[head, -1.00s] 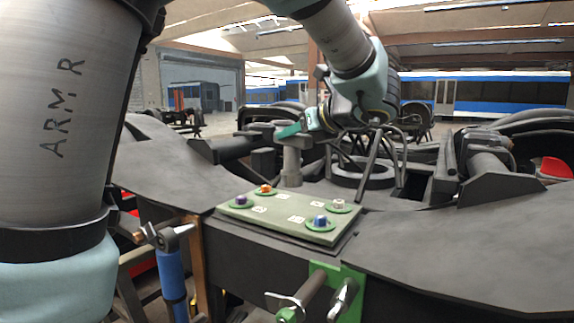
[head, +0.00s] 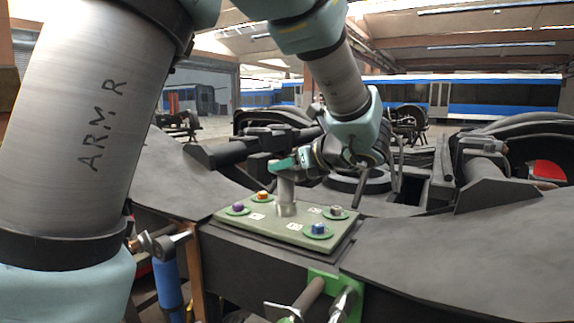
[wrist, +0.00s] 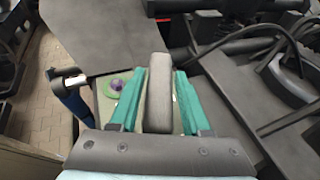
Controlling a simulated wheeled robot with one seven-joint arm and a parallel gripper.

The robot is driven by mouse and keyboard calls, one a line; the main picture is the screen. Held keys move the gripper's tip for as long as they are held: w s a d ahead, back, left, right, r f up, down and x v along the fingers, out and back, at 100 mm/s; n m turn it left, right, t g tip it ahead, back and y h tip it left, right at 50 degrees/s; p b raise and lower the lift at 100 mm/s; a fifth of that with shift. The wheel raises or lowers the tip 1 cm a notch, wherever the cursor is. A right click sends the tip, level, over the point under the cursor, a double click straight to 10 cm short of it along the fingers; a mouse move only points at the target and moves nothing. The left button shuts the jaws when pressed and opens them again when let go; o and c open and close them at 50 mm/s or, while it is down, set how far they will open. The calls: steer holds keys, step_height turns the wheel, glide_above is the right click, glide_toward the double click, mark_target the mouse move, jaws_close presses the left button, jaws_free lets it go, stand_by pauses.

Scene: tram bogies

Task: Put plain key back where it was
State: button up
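My gripper (head: 290,163) is shut on the plain key (head: 286,192), a grey tool with a thick upright shaft. In the wrist view the key's grey bar (wrist: 158,100) lies between my green fingers (wrist: 161,80). The shaft hangs upright over the green-grey plate (head: 335,243), between the coloured bolts. Its lower end appears at or just above the plate; I cannot tell whether it touches. The plate carries a purple bolt (head: 238,207), an orange bolt (head: 262,196), a grey bolt (head: 336,211) and a blue bolt (head: 318,229), on green rings.
A green bracket (head: 350,285) with metal rods sticks out at the front of the dark bogie frame (head: 440,240). A blue cylinder (head: 167,280) with a metal fitting stands at the left. Dark bogie parts and cables lie behind the plate.

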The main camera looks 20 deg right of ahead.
steer(key=shift+o, duration=1.3)
steer(key=shift+r, duration=0.1)
steer(key=b+v, duration=0.3)
steer(key=v, duration=0.9)
